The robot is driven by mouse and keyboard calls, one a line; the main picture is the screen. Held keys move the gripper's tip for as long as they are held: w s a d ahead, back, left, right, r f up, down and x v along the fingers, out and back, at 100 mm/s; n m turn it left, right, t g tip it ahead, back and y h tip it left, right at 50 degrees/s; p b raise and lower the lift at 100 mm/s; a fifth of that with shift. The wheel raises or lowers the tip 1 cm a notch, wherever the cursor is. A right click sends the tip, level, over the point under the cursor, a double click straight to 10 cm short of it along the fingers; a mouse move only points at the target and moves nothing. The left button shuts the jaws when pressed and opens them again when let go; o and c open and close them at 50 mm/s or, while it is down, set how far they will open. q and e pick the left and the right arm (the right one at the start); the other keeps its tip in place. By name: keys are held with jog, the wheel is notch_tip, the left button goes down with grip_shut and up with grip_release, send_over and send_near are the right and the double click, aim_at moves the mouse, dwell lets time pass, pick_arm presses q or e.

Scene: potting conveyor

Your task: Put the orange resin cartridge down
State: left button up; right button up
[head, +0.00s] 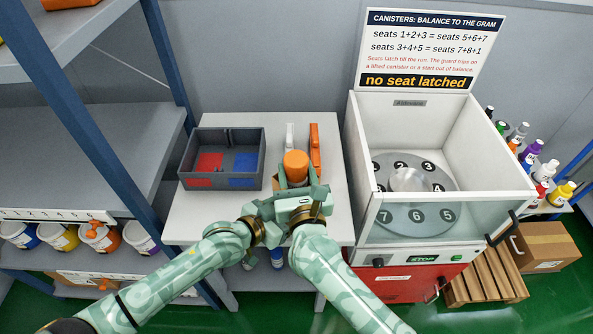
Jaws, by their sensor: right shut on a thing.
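The orange resin cartridge (295,163) shows its round orange end over the white table (230,227). My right gripper (297,182) is shut on it. Most of the cartridge's lower part is hidden behind the gripper, so I cannot tell whether it touches the table. My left gripper (262,208) is close beside the right one, to its left. Its fingers are not clear, and I cannot tell whether they are open or shut.
A grey bin (187,154) with red and blue areas inside stands left on the table. An upright orange piece (314,142) and a white one (290,135) are behind the cartridge. A white machine (447,203) with numbered seats stands right. The table's front left is clear.

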jog(key=shift+f, duration=0.1)
jog(key=shift+f, duration=0.35)
jog(key=o, duration=1.2)
jog(key=shift+f, duration=0.15)
jog(key=shift+r, duration=0.45)
jog(key=s+d, duration=0.2)
jog(key=s, duration=1)
jog(key=shift+r, duration=0.25)
